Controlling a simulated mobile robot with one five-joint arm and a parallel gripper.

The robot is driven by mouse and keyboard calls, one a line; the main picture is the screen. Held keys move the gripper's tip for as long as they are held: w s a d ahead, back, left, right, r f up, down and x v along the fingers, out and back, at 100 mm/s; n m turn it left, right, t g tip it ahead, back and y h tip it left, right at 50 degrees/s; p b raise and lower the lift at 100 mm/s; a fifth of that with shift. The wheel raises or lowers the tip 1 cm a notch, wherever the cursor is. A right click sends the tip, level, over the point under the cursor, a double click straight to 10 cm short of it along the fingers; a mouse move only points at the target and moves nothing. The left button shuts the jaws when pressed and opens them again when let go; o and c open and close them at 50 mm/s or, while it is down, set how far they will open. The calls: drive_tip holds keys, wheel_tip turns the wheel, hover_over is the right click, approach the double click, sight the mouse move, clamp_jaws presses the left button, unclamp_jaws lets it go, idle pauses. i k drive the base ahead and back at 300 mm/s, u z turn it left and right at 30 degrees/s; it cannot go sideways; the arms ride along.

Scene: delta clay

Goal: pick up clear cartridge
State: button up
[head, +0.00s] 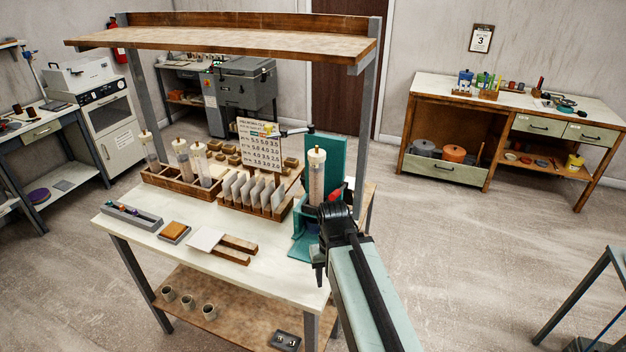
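Several clear cartridges with pale caps are in view. One clear cartridge (316,178) stands upright in a teal stand (335,160) at the right end of the workbench. Others stand in a wooden rack (180,182) at the left: one at its left end (150,150), and two closer together, the middle one (182,158) and the right one (201,165). My gripper (328,255) is black and sits in front of the teal stand's lower part, near the bench's right edge. Its fingers are dark and overlap the stand, so its opening and any contact are unclear.
The workbench (130,230) carries a rack of upright pale tiles (255,192), a grey tray (132,216), a small brown block (174,231) and wooden strips (238,247). An overhead shelf (230,40) spans it on posts. Open floor lies to the right.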

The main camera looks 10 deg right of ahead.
sight(316, 171)
drive_tip(key=u, duration=3.15)
drive_tip(key=k, duration=1.15)
drive_tip(key=z, duration=0.8)
drive_tip(key=i, duration=1)
drive_tip(key=u, duration=0.05)
